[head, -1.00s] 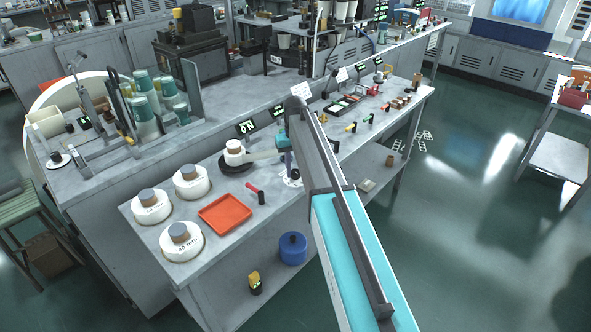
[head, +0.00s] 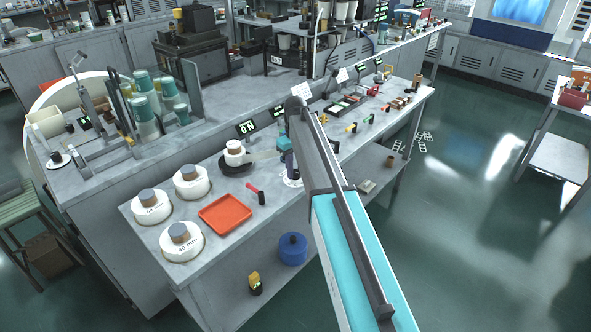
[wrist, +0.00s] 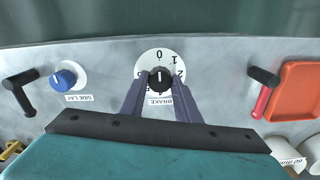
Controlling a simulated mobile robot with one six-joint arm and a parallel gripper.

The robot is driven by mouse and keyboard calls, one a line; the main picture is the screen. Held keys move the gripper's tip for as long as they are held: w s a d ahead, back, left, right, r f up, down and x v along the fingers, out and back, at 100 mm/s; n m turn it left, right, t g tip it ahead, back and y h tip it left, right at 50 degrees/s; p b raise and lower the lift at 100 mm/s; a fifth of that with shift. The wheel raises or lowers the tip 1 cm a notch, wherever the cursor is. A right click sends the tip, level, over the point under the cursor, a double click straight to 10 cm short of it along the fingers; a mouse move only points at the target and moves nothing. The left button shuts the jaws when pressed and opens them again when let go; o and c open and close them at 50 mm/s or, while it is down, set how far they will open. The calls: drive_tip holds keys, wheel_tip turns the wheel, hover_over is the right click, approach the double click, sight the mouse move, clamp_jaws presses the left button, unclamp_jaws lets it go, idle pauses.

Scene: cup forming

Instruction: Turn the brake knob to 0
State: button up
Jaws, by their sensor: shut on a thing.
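The brake knob (wrist: 160,79) is small and black, at the centre of a round white dial (wrist: 160,57) on the grey bench top. The dial shows 0 at the top in the wrist view, then 1 and 2 down its right side; lower left digits are partly covered. A pale mark on the knob points up, at or close to 0. My gripper (wrist: 160,88) is shut on the knob, one purple finger on each side. A BRAKE label (wrist: 158,97) shows between the fingers. In the head view the dial (head: 291,182) is small and the knob is hidden.
White weights (head: 181,243) stand around the tray.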

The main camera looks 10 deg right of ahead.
sight(296, 172)
drive_tip(key=o, duration=1)
drive_tip(key=shift+d, duration=0.1)
drive_tip(key=shift+o, duration=0.2)
drive_tip(key=shift+r, duration=0.15)
wheel_tip(296, 172, up, 14)
drive_tip(key=b, duration=0.3)
drive_tip(key=shift+f, duration=0.2)
drive_tip(key=shift+f, duration=0.1)
